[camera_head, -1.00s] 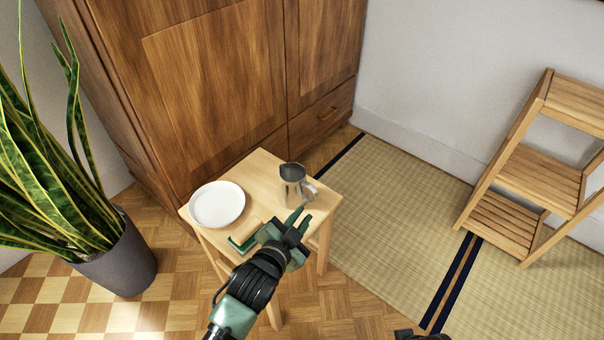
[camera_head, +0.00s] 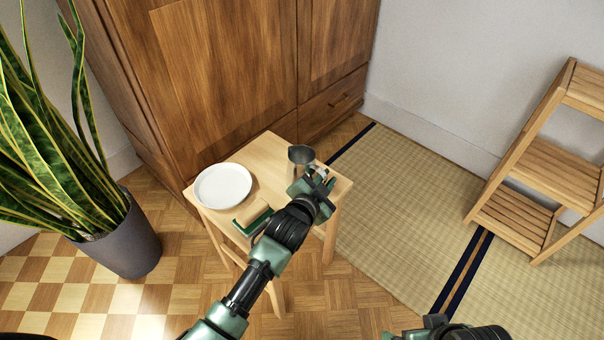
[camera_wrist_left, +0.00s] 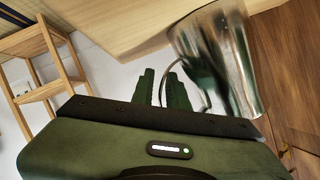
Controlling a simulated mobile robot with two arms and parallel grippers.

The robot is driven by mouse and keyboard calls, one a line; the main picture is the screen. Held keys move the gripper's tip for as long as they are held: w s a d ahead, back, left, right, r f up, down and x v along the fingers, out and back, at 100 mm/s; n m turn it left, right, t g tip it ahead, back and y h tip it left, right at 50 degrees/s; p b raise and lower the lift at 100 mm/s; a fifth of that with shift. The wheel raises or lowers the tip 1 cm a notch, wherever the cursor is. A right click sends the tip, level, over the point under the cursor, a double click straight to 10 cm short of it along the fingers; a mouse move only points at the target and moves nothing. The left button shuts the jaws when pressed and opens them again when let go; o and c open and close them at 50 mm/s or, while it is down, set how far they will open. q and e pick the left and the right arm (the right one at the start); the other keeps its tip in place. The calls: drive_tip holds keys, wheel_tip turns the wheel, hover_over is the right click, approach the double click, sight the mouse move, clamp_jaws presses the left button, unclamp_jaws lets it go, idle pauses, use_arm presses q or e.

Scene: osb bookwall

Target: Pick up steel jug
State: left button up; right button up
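The steel jug (camera_head: 301,156) stands upright on the small wooden table (camera_head: 268,150), near its far right corner. Its lower part is hidden behind my left gripper (camera_head: 320,175) in the head view. In the left wrist view the shiny jug (camera_wrist_left: 225,55) fills the upper right, and its thin handle curves close to the fingers. My left gripper (camera_wrist_left: 161,85) has a narrow gap between its two fingers at the handle side; a firm hold does not show. Part of my right arm (camera_head: 455,332) shows at the bottom edge; its fingers cannot be made out.
A white plate (camera_head: 223,185) and a green-and-tan block (camera_head: 253,216) share the tabletop. A wooden wardrobe (camera_head: 230,80) stands behind. A potted plant (camera_head: 122,240) is at left, a wooden shelf (camera_head: 545,165) at right. The tatami mat (camera_head: 410,190) is clear.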

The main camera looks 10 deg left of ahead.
use_arm(q)
drive_tip(key=shift+w+d+f, duration=0.2)
drive_tip(key=shift+w+f, duration=0.1)
drive_tip(key=shift+w, duration=0.3)
clamp_jaws()
drive_tip(key=shift+r, duration=0.25)
idle(0.8)
